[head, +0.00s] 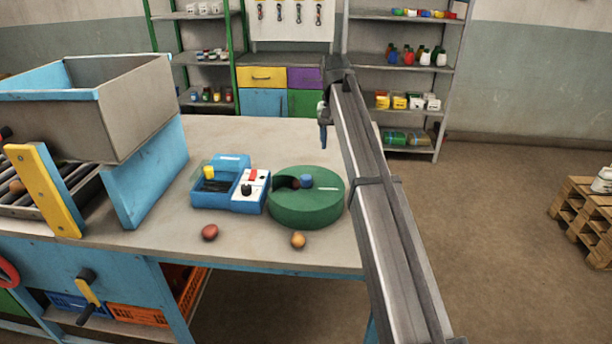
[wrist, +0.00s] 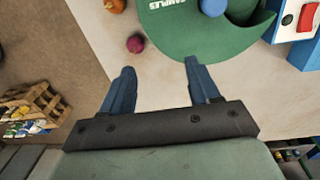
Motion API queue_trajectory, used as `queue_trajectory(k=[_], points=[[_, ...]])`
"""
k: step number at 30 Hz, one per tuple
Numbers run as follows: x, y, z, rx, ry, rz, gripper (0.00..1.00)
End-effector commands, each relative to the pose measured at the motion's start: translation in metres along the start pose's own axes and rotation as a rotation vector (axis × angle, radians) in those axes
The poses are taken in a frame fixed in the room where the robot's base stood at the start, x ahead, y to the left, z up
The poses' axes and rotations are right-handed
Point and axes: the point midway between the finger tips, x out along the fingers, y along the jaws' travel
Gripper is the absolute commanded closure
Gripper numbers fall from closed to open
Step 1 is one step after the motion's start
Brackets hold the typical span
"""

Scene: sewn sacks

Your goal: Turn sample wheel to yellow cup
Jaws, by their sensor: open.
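The sample wheel is a round green drum (head: 310,208) at the table's front right, with a blue knob (head: 306,180) on top and a cut-out at its left. A small brownish thing (head: 295,184) shows at the cut-out. In the wrist view the wheel (wrist: 185,32) carries white lettering, and its knob (wrist: 213,7) is at the top edge. I cannot make out a yellow cup in the wheel. My gripper (head: 322,137) is above and behind the wheel. Its two blue fingers (wrist: 158,70) are apart and empty, not touching the wheel.
A blue device (head: 222,192) with a yellow part, a red switch and a black knob stands left of the wheel. A reddish lump (head: 209,232) and an orange-brown lump (head: 298,240) lie in front. A large grey bin (head: 140,105) stands left. The table's back is clear.

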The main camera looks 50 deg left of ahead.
Motion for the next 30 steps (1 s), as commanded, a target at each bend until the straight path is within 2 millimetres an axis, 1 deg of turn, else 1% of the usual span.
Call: queue_trajectory(k=[1, 3, 4, 7, 11, 14, 17, 30], points=[[-0.013, -0.023, 0.010, -0.061, -0.003, -0.015, 0.39], [-0.026, -0.045, 0.021, -0.130, -0.007, -0.034, 0.39], [-0.030, -0.053, 0.026, -0.153, -0.009, -0.040, 0.39], [-0.039, -0.070, 0.035, -0.211, -0.015, -0.056, 0.39], [-0.039, -0.078, 0.040, -0.238, -0.017, -0.063, 0.39], [-0.031, -0.079, 0.041, -0.239, -0.018, -0.063, 0.39], [-0.017, -0.079, 0.042, -0.238, -0.018, -0.063, 0.39], [0.059, -0.083, 0.043, -0.236, -0.018, -0.062, 0.39]])
